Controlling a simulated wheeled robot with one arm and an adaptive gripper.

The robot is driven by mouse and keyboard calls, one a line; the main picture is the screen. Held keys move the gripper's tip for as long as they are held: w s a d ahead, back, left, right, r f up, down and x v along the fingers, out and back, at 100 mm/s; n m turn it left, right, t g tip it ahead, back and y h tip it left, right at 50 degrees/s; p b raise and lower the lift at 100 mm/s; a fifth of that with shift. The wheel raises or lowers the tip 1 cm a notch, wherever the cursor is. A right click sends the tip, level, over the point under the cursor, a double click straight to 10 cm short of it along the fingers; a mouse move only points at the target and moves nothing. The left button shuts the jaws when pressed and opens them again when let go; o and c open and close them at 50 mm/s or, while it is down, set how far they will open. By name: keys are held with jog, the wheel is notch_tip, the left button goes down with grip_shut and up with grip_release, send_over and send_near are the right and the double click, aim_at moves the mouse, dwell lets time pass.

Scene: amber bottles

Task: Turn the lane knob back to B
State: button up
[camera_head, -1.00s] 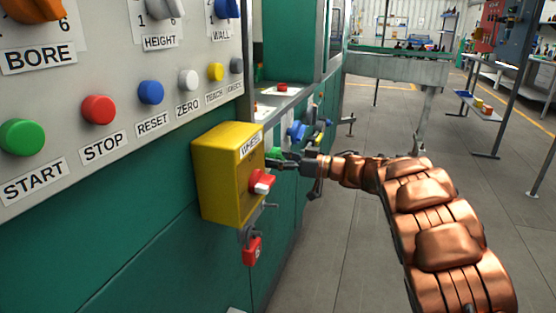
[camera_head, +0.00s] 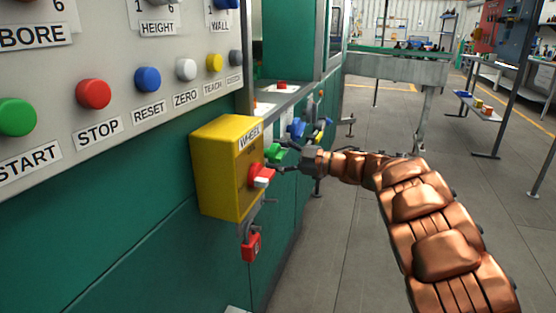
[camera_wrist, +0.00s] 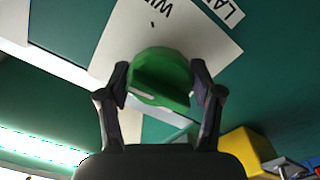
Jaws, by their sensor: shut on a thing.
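A green knob (camera_wrist: 160,78) sits on a white plate (camera_wrist: 135,35) on the dark green machine wall. My gripper (camera_wrist: 158,72) has one finger on each side of the knob and is shut on it. A pale mark shows on the knob's face. The plate reads "WI", and a label (camera_wrist: 224,8) beside it starts with "LA"; the rest of both is cut off or covered. In the head view the green knob (camera_head: 273,152) shows just past the yellow box, with my gripper (camera_head: 284,164) at it. The letters around the knob cannot be read.
A yellow box (camera_head: 220,175) marked "WHEEL" with a red switch (camera_head: 260,175) stands close to my gripper, with a red padlock (camera_head: 251,246) below. A blue knob (camera_head: 297,129) is just beyond.

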jog(key=n+b, duration=0.2)
jog(key=n, duration=0.2)
jog(key=shift+f, duration=0.15)
jog(key=n+b, duration=0.3)
jog(key=shift+a+f+n, duration=0.1)
jog(key=shift+n, duration=0.2)
jog(key=n+b, duration=1.1)
jog(key=n, duration=0.1)
jog(key=shift+s+n, duration=0.1)
jog(key=shift+n, duration=0.3)
jog(key=shift+n+b, duration=0.7)
jog(key=shift+n, duration=0.5)
jog(key=shift+a+r+n+b, duration=0.1)
jog(key=shift+r+n+b, duration=0.2)
jog(key=shift+n, duration=0.55)
jog(key=shift+r+n+b, duration=0.1)
jog(key=shift+n+b, duration=0.25)
jog(key=shift+n, duration=0.5)
